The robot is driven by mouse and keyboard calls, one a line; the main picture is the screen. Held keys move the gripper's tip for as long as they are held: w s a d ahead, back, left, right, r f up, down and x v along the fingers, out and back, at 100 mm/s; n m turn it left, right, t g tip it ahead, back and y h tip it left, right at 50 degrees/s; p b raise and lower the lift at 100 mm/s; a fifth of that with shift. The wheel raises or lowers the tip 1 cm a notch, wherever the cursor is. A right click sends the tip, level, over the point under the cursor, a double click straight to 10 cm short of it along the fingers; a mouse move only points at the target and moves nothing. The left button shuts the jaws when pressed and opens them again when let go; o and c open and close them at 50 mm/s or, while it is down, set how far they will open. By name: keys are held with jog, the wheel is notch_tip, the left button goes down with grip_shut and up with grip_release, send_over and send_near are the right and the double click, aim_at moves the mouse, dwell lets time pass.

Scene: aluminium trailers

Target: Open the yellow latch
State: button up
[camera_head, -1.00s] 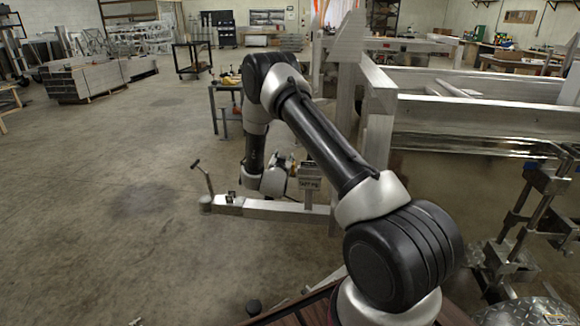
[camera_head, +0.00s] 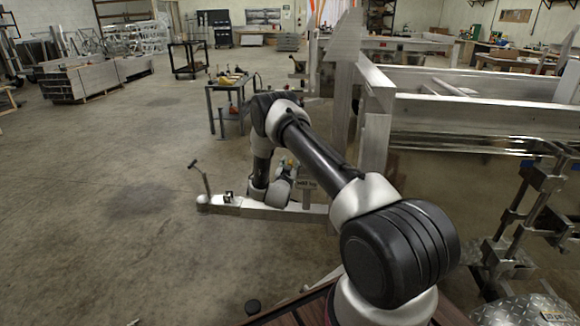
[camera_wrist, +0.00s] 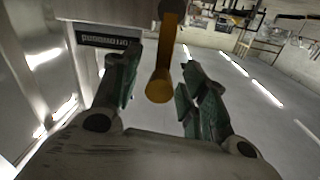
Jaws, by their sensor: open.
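The yellow latch (camera_wrist: 161,80) shows in the wrist view as a yellow handle hanging down with a rounded lower end. My gripper (camera_wrist: 155,85) is open, with one dark green finger on each side of the latch. I cannot tell whether either finger touches it. The latch's upper end runs up to the top edge of the picture beside a metal beam. In the head view my arm reaches down to the trailer's tongue, and the gripper and latch are too small or hidden to make out there.
The aluminium trailer frame (camera_head: 470,115) stands to the right. Its tongue (camera_head: 290,213) runs low across the floor, with a jack handle (camera_head: 202,178) at its left end. A work table (camera_head: 225,85) is behind.

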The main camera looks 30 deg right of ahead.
jog(key=shift+c, duration=0.2)
grip_shut()
jog(key=shift+a, duration=0.1)
jog(key=w+a+f+n+t, duration=0.1)
jog(key=w+a+f+n, duration=0.2)
jog(key=n, duration=1.2)
jog(key=shift+w+a+f+n, duration=0.2)
jog(key=shift+a+f+n, duration=0.1)
jog(key=shift+a+f, duration=0.65)
